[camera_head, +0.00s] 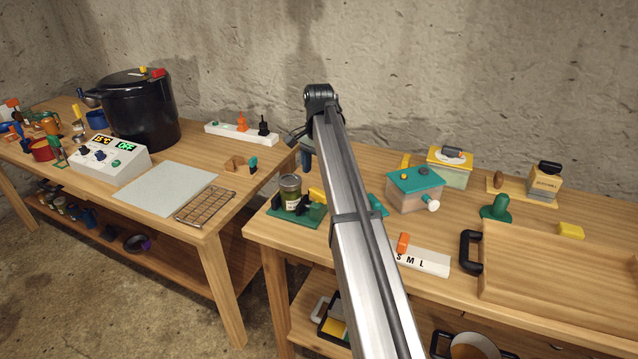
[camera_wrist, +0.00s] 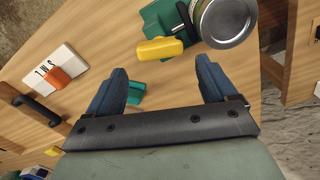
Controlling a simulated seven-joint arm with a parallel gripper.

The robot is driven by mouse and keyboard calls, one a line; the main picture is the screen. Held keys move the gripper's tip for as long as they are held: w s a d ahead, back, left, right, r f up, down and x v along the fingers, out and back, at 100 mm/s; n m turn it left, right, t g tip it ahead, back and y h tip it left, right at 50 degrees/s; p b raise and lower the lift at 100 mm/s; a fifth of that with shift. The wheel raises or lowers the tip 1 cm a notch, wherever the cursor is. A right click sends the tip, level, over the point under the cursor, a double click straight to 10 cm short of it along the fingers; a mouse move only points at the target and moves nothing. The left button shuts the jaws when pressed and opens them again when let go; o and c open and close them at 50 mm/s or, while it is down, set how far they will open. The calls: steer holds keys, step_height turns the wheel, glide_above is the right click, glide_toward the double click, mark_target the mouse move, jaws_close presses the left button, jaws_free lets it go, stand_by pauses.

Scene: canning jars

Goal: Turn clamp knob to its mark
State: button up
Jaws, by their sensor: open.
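A jar with a metal lid (camera_head: 290,181) stands on a green clamp base (camera_head: 279,217) near the left end of the right-hand table. A yellow bar-shaped piece (camera_head: 316,193), apparently the clamp knob, sits beside it. In the wrist view the jar lid (camera_wrist: 226,18) is at the top right and the yellow piece (camera_wrist: 160,49) lies left of it, over the green base (camera_wrist: 155,18). I cannot make out its mark. My gripper (camera_wrist: 160,84) is open, its blue fingers apart and empty, short of the yellow piece. In the head view my arm partly hides this area.
A small teal piece (camera_wrist: 135,94) lies on the table between my fingers in the wrist view. A white S M L slider board (camera_head: 430,262) with an orange slider is nearby, left in the wrist view. A teal-lidded box (camera_head: 414,190) and a wooden tray (camera_head: 560,262) stand farther right.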

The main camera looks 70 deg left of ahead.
mark_target(319, 191)
step_height(319, 191, up, 7)
steer(key=shift+r, duration=0.2)
stand_by(0.6)
